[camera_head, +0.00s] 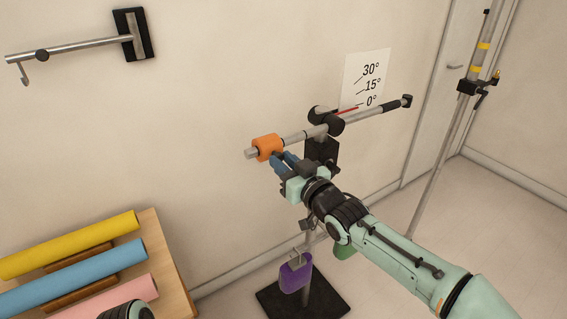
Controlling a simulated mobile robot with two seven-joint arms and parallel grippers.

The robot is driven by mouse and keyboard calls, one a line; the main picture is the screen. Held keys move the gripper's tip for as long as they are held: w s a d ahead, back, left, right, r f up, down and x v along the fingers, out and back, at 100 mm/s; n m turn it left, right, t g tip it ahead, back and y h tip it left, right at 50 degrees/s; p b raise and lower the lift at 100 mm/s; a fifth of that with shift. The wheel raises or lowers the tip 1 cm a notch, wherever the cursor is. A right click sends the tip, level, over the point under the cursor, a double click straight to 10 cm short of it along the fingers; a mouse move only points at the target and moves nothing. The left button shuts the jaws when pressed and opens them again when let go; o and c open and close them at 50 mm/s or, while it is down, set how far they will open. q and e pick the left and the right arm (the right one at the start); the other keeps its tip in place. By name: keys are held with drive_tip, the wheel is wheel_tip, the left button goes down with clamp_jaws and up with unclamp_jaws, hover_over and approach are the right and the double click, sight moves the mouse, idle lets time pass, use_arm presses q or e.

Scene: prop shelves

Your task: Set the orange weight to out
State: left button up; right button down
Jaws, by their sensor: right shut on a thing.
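The orange weight (267,147) is a short thick collar around the grey beam (299,137), near the beam's left end. A short stub of the beam sticks out to its left. My right gripper (281,160) reaches up from below right, with its blue fingers shut on the weight's lower right side. The fingers hide part of the weight's underside. The beam rests on a black stand head (321,151) and tilts up to the right, where it has a dark grip. My left gripper is out of view; only a part of my left arm shows at the bottom edge.
A white angle card (367,77) hangs on the wall behind a red pointer (347,110). A purple weight (295,273) hangs below, over the black base (331,300). Yellow, blue and pink rolls lie at lower left. A tall pole (437,165) stands right.

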drive_tip(key=shift+s+a, duration=0.1)
drive_tip(key=shift+a, duration=0.15)
drive_tip(key=c, duration=0.9)
unclamp_jaws()
drive_tip(key=shift+s, duration=0.1)
drive_tip(key=shift+d, duration=0.15)
drive_tip(key=v, duration=1.3)
